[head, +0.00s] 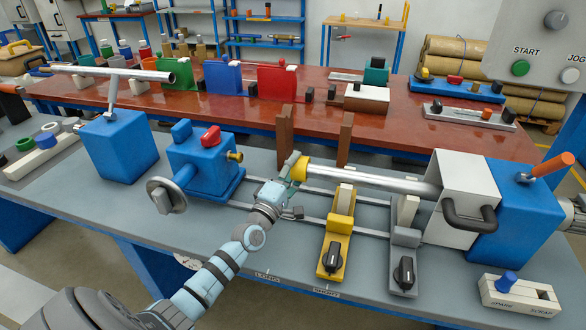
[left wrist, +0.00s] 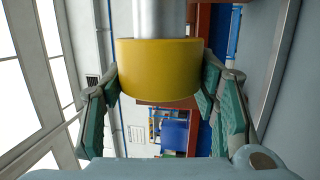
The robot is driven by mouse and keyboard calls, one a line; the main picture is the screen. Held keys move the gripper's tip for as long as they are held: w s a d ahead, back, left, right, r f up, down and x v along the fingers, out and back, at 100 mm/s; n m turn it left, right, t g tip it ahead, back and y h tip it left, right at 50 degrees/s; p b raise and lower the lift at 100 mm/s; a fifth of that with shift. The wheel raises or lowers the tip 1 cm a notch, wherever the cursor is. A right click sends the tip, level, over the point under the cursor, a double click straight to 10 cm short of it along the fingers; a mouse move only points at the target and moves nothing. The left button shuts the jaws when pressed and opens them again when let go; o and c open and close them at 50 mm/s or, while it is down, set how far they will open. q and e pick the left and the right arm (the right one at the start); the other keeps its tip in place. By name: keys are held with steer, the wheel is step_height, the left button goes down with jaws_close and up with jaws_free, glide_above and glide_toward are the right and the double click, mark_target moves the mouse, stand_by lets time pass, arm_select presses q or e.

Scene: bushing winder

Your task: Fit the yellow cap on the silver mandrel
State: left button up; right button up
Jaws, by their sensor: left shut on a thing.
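The silver mandrel (head: 370,178) runs level from the grey headstock (head: 465,185) at the right to its free end near the picture's middle. The yellow cap (head: 301,169) is at that free end, in line with it. In the left wrist view the cap (left wrist: 158,72) fills the space between my green finger pads, and the mandrel (left wrist: 160,18) extends straight beyond it. My left gripper (head: 296,168) is shut on the cap. How deep the mandrel sits inside the cap is hidden. My right gripper is not in view.
A blue tailstock with a handwheel (head: 205,165) stands left of the cap. Two brown posts (head: 345,138) rise behind the mandrel. A yellow support (head: 336,245) and a grey support (head: 405,240) stand on rails in front. A START/JOG panel (head: 545,45) hangs upper right.

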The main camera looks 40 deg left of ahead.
arm_select(q)
steer(key=o, duration=1.4)
steer(key=shift+d, duration=0.1)
steer(key=shift+s, duration=0.1)
steer(key=v, duration=1.1)
steer(key=shift+s+f, duration=0.1)
steer(key=shift+s, duration=0.3)
